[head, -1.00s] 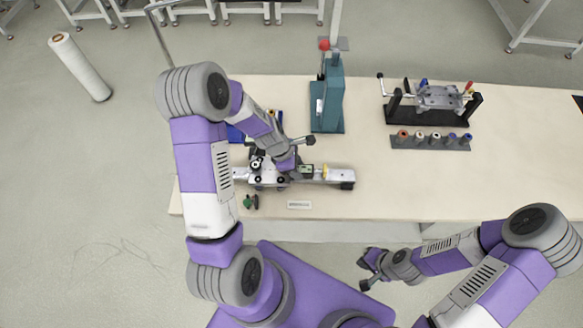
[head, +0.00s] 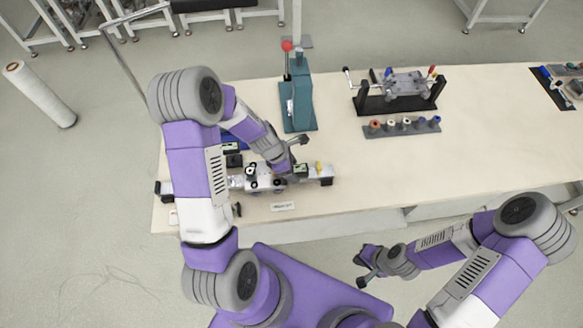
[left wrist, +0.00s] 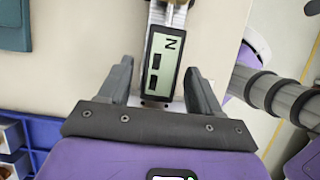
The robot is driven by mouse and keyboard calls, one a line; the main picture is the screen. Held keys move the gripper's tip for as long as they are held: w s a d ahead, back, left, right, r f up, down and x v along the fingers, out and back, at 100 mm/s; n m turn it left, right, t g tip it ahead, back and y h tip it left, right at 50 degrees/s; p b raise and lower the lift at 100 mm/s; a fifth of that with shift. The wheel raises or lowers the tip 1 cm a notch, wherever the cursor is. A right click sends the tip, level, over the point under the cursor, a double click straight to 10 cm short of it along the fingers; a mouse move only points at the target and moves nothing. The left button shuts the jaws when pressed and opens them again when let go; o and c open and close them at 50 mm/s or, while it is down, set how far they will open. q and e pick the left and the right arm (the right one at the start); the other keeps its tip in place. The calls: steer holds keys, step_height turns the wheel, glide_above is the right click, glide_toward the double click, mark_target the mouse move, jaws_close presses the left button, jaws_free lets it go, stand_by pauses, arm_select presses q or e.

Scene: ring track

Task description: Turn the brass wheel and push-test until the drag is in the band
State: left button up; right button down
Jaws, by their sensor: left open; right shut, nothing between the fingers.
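A silver ring track (head: 325,181) lies along the near left part of the bench. A small yellow part (head: 318,167), perhaps the brass wheel, shows near its right end; I cannot be sure. My left gripper (head: 288,172) is low over the track, its arm hiding part of it. In the left wrist view, my left gripper (left wrist: 160,92) is open, its fingers on either side of a force gauge (left wrist: 165,62). The gauge's display shows a sideways N and dark bars I cannot read. My right gripper (head: 362,271) is shut and empty, off the bench's front edge.
A teal press (head: 300,100) with a red knob stands behind the track. A black stand (head: 392,104) with a crank and a rack of spools (head: 402,128) are further right. A white label (head: 283,206) lies in front. The bench's right middle is clear.

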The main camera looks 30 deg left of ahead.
arm_select(q)
steer(key=p+v, duration=0.2)
steer(key=v, duration=0.5)
steer(key=shift+a+r, duration=0.1)
steer(key=shift+r, duration=0.2)
steer(key=shift+s, duration=0.1)
stand_by(0.3)
